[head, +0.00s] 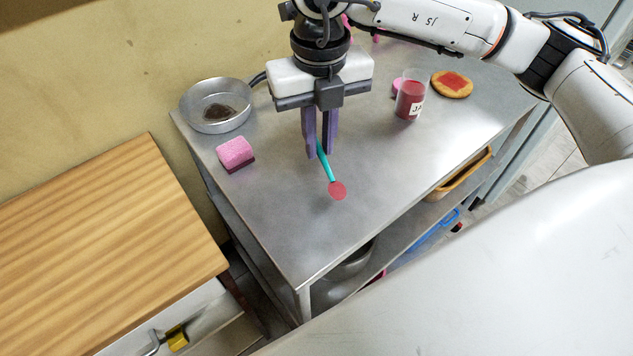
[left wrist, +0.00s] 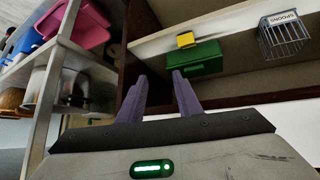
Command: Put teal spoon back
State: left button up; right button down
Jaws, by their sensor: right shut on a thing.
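The teal spoon (head: 325,163) is in my right gripper (head: 320,154) in the head view, above the steel table. Its thin teal handle slants down and right from between the purple fingers, which are shut on it. A round red patch (head: 338,190) is at its lower end; I cannot tell whether it is the coated spoon bowl or a spot on the table. In the left wrist view a small wire basket (left wrist: 283,38) labelled for spoons sits at upper right. My left gripper (left wrist: 159,82) is open and empty there, with a gap between its purple fingers.
The steel table (head: 290,230) bears a metal pan (head: 215,106), a pink sponge (head: 235,152), a jar of red jam (head: 410,95) and a jam-topped bread slice (head: 453,84). A wooden counter (head: 100,240) stands at left. A green box (left wrist: 195,58) is near the left gripper.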

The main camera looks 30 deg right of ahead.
aim_at(321, 183)
jog(key=m, duration=0.6)
jog(key=shift+w+d+r+m, duration=0.2)
jog(key=shift+w+m, duration=0.1)
jog(key=m, duration=0.7)
jog(key=shift+w+d+r, duration=0.15)
jog(key=shift+w+d, duration=0.05)
jog(key=shift+d, duration=0.05)
jog(key=shift+f+m, duration=0.2)
jog(key=shift+m, duration=0.1)
notch_tip(321, 183, down, 10)
jog(key=shift+r+p, duration=0.15)
jog(key=shift+p, duration=0.4)
jog(key=shift+f, duration=0.2)
jog(key=c, duration=1.7)
grip_release()
jog(key=shift+r, duration=0.1)
jog(key=shift+c, duration=0.2)
